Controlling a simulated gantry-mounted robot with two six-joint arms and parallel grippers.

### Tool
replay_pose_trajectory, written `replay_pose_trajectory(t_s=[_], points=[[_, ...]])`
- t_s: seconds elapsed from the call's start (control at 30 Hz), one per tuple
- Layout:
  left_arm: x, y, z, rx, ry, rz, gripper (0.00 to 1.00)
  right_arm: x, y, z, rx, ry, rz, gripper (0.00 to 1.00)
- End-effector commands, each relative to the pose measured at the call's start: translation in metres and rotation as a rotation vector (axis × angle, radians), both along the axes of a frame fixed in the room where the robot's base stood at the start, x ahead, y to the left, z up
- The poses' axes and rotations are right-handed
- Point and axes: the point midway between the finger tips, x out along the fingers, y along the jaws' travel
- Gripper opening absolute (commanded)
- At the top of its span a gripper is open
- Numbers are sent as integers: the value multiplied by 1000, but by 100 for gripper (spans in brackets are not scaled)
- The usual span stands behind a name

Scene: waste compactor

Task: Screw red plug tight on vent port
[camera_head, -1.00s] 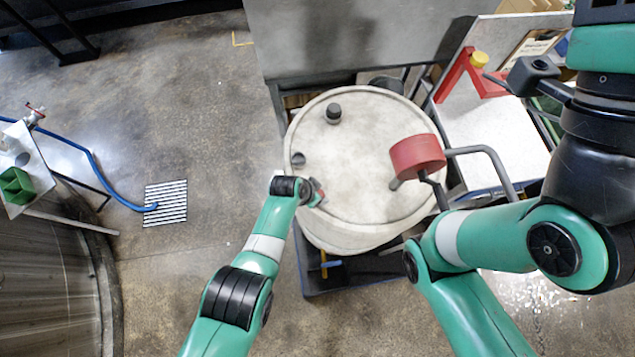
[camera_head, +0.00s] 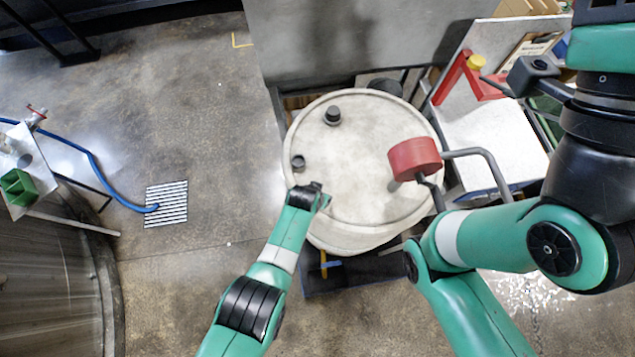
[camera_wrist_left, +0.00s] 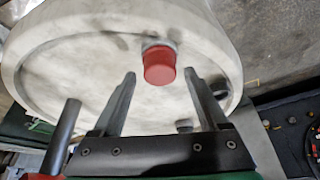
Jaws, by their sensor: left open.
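The red plug (camera_wrist_left: 160,66) shows in the left wrist view on a grey collar on the pale drum lid (camera_wrist_left: 95,62). My left gripper (camera_wrist_left: 160,78) is open, with its fingertips apart at either side of the plug's near end. I cannot tell whether they touch it or how tightly the plug is seated. In the head view my left gripper (camera_head: 322,200) is over the front left rim of the drum lid (camera_head: 365,195), and I cannot make out the plug there. My right gripper is out of view.
A dark capped fitting (camera_head: 332,115) and a smaller dark fitting (camera_head: 298,162) stand on the lid. A large red cylinder (camera_head: 414,158) and a grey bent pipe (camera_head: 485,155) are at the lid's right.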

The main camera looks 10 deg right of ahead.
Motion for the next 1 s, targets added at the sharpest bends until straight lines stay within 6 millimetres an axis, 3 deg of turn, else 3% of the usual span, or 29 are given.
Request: replay_pose_trajectory(t_s=[0.17,0.5,0.77,1.0], points=[[0,0,0,0,0,35,77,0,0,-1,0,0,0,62],[1,0,-3,0,-1,429,77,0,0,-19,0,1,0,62],[1,0,-1,1,0,528,77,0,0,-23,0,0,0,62],[1,0,-7,0,-1,827,77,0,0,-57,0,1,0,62]])
